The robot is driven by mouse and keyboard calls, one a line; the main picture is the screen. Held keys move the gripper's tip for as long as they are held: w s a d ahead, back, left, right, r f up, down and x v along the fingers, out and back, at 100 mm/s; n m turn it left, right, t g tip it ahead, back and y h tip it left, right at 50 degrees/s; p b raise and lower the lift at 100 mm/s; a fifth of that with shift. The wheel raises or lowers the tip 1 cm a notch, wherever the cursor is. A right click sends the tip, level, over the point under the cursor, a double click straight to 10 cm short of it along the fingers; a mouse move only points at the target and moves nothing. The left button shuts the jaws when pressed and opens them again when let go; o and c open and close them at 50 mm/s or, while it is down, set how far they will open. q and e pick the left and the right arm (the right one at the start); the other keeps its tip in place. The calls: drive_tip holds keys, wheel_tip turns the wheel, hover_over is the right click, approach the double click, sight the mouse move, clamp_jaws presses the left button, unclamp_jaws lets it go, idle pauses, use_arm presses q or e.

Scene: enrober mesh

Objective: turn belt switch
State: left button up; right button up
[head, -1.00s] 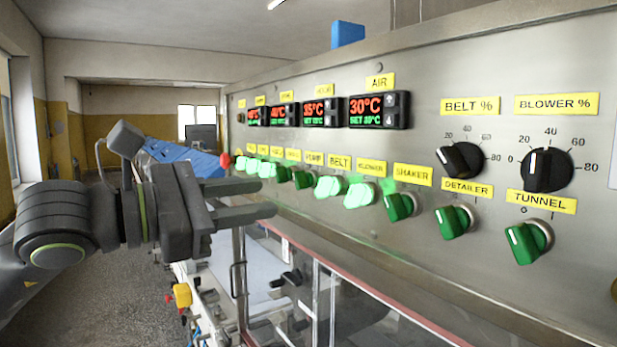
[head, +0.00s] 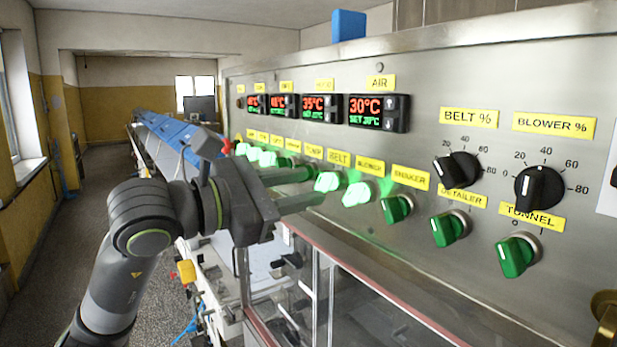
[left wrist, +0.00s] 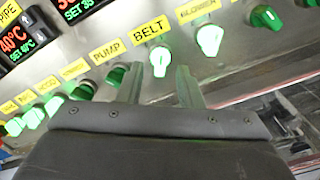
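The belt switch (head: 328,181) is a lit green knob under the yellow BELT label (head: 338,158) on the steel panel. My left gripper (head: 316,186) is open, its two fingers pointing at the panel with the tips close to this knob. In the left wrist view the lit belt knob (left wrist: 160,60) shows between and just beyond the fingertips (left wrist: 160,73), its handle roughly upright. No contact shows, and I cannot tell the exact gap. My right gripper is not in view.
The lit blower knob (head: 357,193) is close on the right, the pump knob (left wrist: 115,75) close on the left. Shaker (head: 397,208), detailer and tunnel knobs follow to the right. Temperature displays (head: 378,112) are above. A glazed cover (head: 340,300) lies below the panel.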

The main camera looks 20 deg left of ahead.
use_arm(q)
drive_tip(key=shift+p+x, duration=0.3)
drive_tip(key=shift+x, duration=0.6)
clamp_jaws()
